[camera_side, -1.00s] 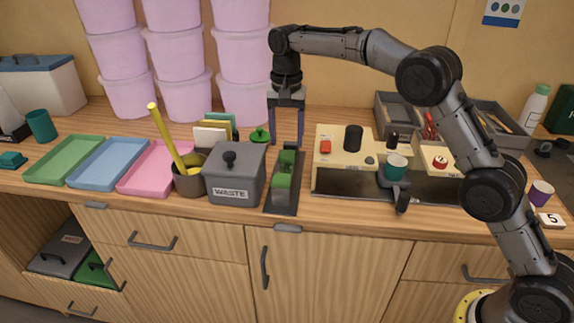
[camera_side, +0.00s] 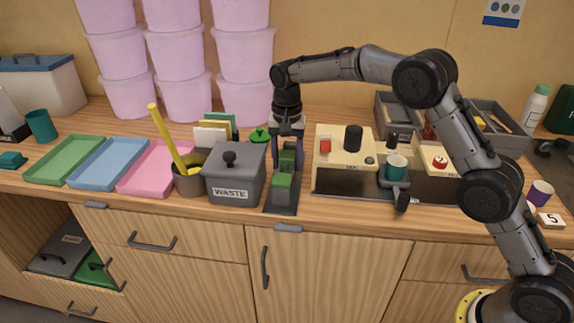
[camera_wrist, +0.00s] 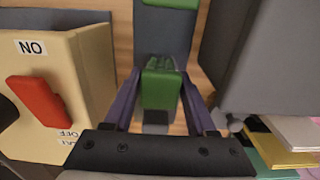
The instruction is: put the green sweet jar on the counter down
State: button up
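My gripper (camera_side: 287,150) points down over the rear of a grey and green device (camera_side: 280,207) on the counter. In the wrist view, my two purple fingers (camera_wrist: 160,90) stand on either side of the device's green rear block (camera_wrist: 160,92). They look open, with narrow gaps beside the block; contact cannot be made out. A round green lid with a knob (camera_side: 259,135) shows behind the grey waste box (camera_side: 234,192); whether it belongs to the green sweet jar, and what is under it, I cannot tell.
The waste box is close on the device's left. A cream machine (camera_side: 342,150) with a red switch is on its right, with a teal cup (camera_side: 396,167). Green, blue and pink trays (camera_side: 150,183) lie further left. Pink tubs (camera_side: 244,60) are stacked behind.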

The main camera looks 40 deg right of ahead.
grip_shut()
jog(key=shift+r, duration=0.1)
